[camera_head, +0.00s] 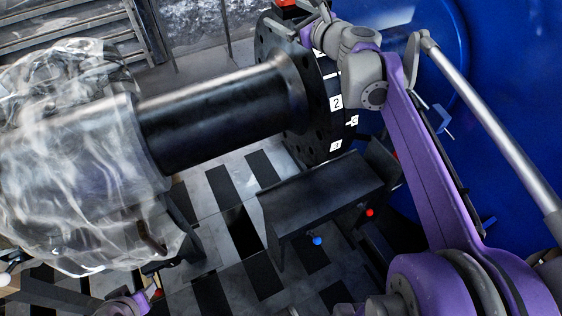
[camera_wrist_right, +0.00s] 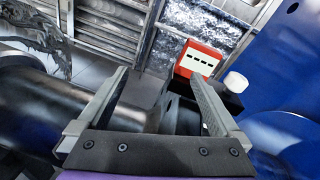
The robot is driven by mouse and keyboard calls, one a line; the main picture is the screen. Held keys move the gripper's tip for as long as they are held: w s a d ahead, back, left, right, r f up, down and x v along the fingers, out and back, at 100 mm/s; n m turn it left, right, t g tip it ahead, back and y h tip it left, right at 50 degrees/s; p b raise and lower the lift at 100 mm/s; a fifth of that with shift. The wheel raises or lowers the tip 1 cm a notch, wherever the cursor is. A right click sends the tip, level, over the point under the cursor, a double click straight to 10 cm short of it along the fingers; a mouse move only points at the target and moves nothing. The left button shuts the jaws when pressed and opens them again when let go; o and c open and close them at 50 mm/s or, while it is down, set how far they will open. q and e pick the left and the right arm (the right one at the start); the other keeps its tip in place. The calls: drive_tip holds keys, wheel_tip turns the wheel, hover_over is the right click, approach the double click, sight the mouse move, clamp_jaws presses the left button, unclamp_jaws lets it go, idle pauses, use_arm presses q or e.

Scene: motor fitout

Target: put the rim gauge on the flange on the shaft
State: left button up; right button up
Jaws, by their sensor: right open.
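The rim gauge (camera_wrist_right: 201,58), a red box with a white display panel, shows beyond the fingers in the right wrist view. A black block and a white knob (camera_wrist_right: 236,82) are beside it. Its red top (camera_head: 287,3) is cut by the upper edge of the head view, at the top of the black flange (camera_head: 310,125). I cannot tell how it seats on the rim. The flange carries white number labels, at the end of the black shaft (camera_head: 215,112). My right gripper (camera_head: 308,30) is open and empty near the flange's top; its fingers also show (camera_wrist_right: 158,76). My left gripper (camera_head: 148,296) is barely visible.
Clear wrinkled plastic sheeting (camera_head: 70,160) covers the machine at left. A black bench-like stand (camera_head: 325,203) is below the flange. A large blue housing (camera_head: 485,60) rises at right, close to my right arm. Metal racks (camera_head: 75,30) stand at the back left.

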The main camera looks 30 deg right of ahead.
drive_tip(key=s+a+f+n+g+y, duration=0.2)
drive_tip(key=s+a+f+n+g, duration=0.2)
drive_tip(key=s+a+f+n, duration=0.45)
drive_tip(key=s+a+f+n+g+y, duration=0.1)
drive_tip(key=s+a+f+n+g, duration=0.3)
drive_tip(key=a+f+n, duration=0.75)
drive_tip(key=s+f+n+g+h, duration=0.3)
drive_tip(key=s+f+n, duration=0.9)
drive_tip(key=s, duration=0.3)
drive_tip(key=shift+s+f+n+g+h, duration=0.3)
drive_tip(key=shift+s+f, duration=0.05)
drive_tip(key=shift+f, duration=0.05)
drive_tip(key=shift+d, duration=0.15)
